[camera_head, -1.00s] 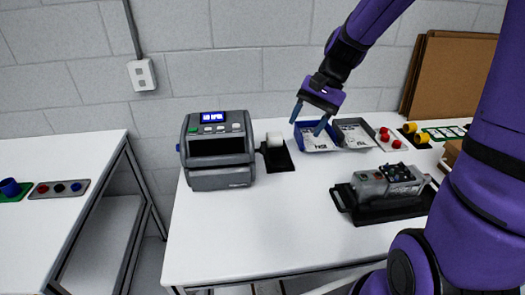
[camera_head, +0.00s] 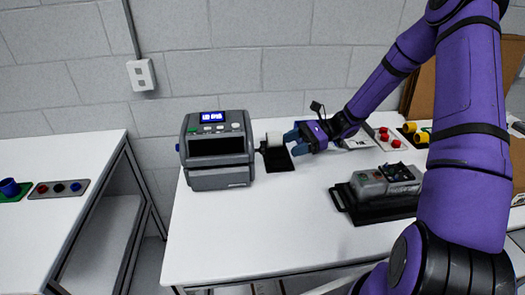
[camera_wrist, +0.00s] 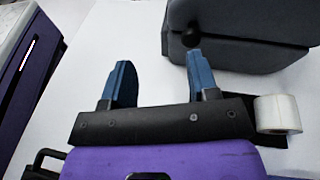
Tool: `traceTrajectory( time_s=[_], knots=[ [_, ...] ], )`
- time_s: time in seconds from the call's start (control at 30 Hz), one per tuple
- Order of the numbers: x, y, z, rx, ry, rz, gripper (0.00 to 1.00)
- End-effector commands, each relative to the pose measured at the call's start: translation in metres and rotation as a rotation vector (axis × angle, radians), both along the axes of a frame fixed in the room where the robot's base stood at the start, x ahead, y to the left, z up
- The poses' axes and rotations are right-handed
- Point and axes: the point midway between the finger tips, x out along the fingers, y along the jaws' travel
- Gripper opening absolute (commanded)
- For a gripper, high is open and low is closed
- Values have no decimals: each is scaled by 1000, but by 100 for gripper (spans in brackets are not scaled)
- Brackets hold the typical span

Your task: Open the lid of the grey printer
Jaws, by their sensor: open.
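The grey printer (camera_head: 219,172) stands on the white table, left of my gripper, with its lit blue display facing the camera. Its lid looks shut. In the wrist view, part of the printer's dark grey body (camera_wrist: 240,58) shows at the upper right, with a round black knob on its side. My gripper (camera_head: 292,135) is low over the table to the right of the printer, beside the label roll, and points left. In the wrist view its two blue fingers (camera_wrist: 158,75) are apart with nothing between them. The right finger overlaps the printer's edge in that view; I cannot tell whether they touch.
A white label roll (camera_head: 274,139) on a black holder sits just right of the printer; the roll also shows in the wrist view (camera_wrist: 277,114). A grey device on a black tray (camera_head: 372,212) lies at front right. The table's front middle (camera_head: 260,230) is clear.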

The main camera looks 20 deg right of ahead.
Motion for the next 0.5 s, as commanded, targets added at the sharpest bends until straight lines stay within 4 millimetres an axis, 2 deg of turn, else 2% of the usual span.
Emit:
traceTrajectory(
  time_s=[0.03,0.2,0.5],
  knots=[
    [5,-5,-9,44,26,-36,54],
    [18,-14,-28,160,84,-126,54],
    [26,-17,-39,233,121,-182,54]
  ],
)
